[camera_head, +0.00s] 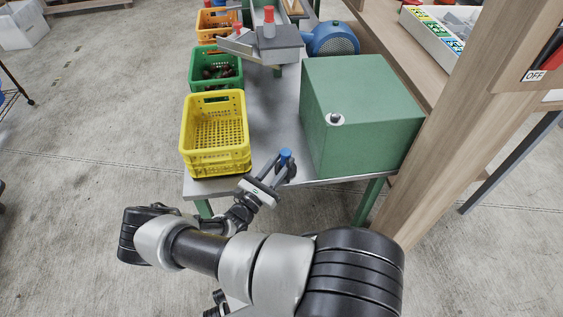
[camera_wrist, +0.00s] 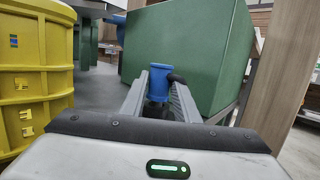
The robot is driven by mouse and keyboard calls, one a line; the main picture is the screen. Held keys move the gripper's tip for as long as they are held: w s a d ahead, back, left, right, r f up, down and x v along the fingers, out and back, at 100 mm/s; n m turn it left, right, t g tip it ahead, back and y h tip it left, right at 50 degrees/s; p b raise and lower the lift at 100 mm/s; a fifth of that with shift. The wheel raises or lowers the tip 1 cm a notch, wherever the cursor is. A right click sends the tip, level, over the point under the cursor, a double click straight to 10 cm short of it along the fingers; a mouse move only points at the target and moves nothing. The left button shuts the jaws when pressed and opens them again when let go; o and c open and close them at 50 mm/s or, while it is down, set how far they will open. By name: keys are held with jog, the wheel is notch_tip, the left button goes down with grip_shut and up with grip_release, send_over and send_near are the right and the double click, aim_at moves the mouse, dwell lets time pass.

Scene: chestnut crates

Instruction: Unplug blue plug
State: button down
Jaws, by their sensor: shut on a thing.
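The blue plug (camera_head: 286,154) is a short blue cylinder near the front edge of the grey table, left of the green box. My gripper (camera_head: 280,165) is shut on it. In the wrist view the blue plug (camera_wrist: 159,80) stands between the two fingers (camera_wrist: 161,94), with its blue top above them and a dark lower part between them. A black piece shows beside the right finger; I cannot tell if it is a cable. No socket is visible under the plug, and its lower end is hidden.
The green box (camera_head: 362,95) stands close on the right, with a round white fitting (camera_head: 336,119) on it. A yellow crate (camera_head: 216,165) is close on the left. A green crate (camera_head: 216,84) and orange crate (camera_head: 216,42) stand farther back. Bare grey table (camera_head: 272,110) lies between.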

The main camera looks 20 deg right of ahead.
jog(key=shift+f+b, duration=0.45)
jog(key=shift+f, duration=0.1)
jog(key=c, duration=1.3)
grip_release()
jog(key=v, duration=1.7)
jog(key=shift+s+a+p, duration=0.15)
jog(key=shift+a+p, duration=0.05)
jog(key=shift+p, duration=0.15)
jog(key=shift+r, duration=0.1)
